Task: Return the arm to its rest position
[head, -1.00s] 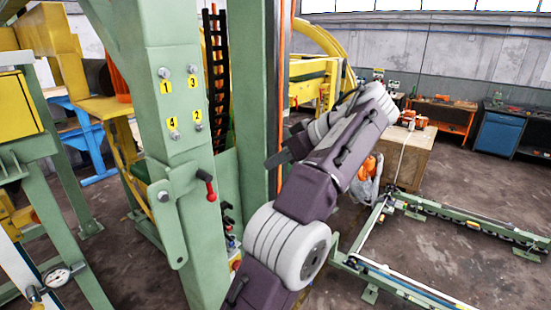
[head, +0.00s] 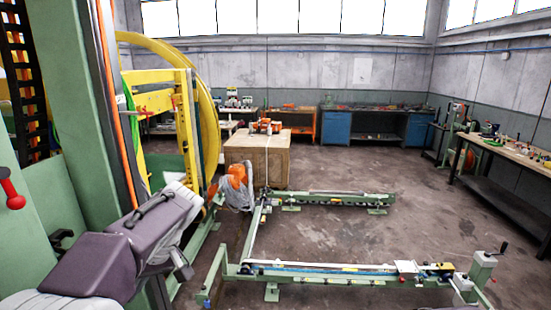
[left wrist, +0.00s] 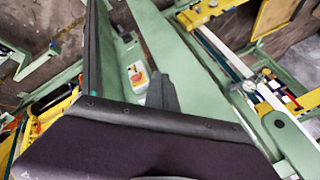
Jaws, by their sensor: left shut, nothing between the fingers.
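My left arm (head: 130,240) comes in from the lower left of the head view. It is bent, with dark purple and light grey links, beside the green column. My left gripper (left wrist: 158,82) shows in the left wrist view as dark parts above the dark wrist body. It is shut with nothing held. Its fingertips are hard to make out in the head view. My right gripper is in neither view.
The green column (head: 65,100) and a yellow wheel frame (head: 207,110) stand close to the arm. A red-knobbed lever (head: 11,193) is at the left edge. A low green rail frame (head: 340,268) lies on the floor. A wooden crate (head: 240,158) stands behind.

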